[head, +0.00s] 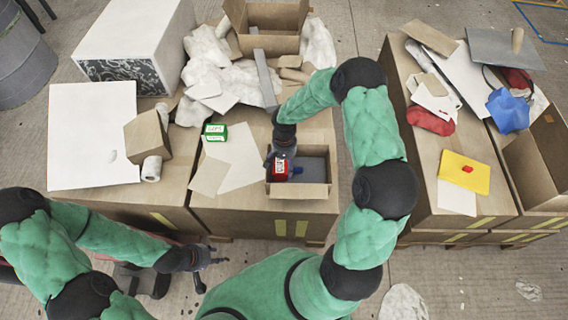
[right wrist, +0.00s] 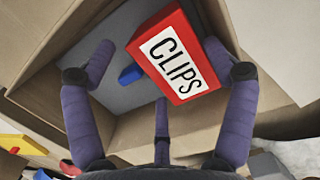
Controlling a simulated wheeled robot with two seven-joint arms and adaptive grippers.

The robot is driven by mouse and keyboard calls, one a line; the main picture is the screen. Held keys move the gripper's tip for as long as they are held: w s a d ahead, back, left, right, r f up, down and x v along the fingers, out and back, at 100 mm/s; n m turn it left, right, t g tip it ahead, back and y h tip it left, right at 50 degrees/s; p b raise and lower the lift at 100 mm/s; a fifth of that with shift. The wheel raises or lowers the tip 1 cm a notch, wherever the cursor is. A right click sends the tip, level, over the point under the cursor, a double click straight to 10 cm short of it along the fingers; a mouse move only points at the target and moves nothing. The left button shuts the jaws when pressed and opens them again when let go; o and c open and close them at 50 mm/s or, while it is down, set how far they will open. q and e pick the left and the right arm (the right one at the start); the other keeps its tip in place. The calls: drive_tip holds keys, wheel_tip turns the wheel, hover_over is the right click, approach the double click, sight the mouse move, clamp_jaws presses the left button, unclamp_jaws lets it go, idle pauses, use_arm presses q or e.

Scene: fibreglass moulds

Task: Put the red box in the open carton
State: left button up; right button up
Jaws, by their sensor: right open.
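The red box (head: 279,171) has a white label. In the right wrist view the red box (right wrist: 178,55) reads "CLIPS" and lies tilted between my right fingers, close to the right-hand one. My right gripper (head: 272,160) is open over the open carton; it also shows in the right wrist view (right wrist: 165,75). The carton (head: 300,191) is brown with a grey inside. The box is at the carton's left part; I cannot tell whether it rests on the floor. My left gripper (head: 212,268) is open and empty, in front of the table.
A small blue thing (right wrist: 130,74) is inside the carton. A green box (head: 215,132) and flat sheets (head: 235,155) lie left of the carton. White rubble (head: 215,70) and a larger open box (head: 268,30) stand behind. A second cluttered table (head: 440,160) is at the right.

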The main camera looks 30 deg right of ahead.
sight(284, 162)
use_arm(q)
wheel_tip(284, 162, up, 5)
drive_tip(key=p, duration=0.4)
drive_tip(key=shift+f, duration=0.2)
use_arm(e)
wheel_tip(284, 162, up, 12)
drive_tip(key=w, duration=0.1)
drive_tip(key=shift+d+f, duration=0.2)
drive_tip(key=shift+d, duration=0.2)
drive_tip(key=shift+w, duration=0.1)
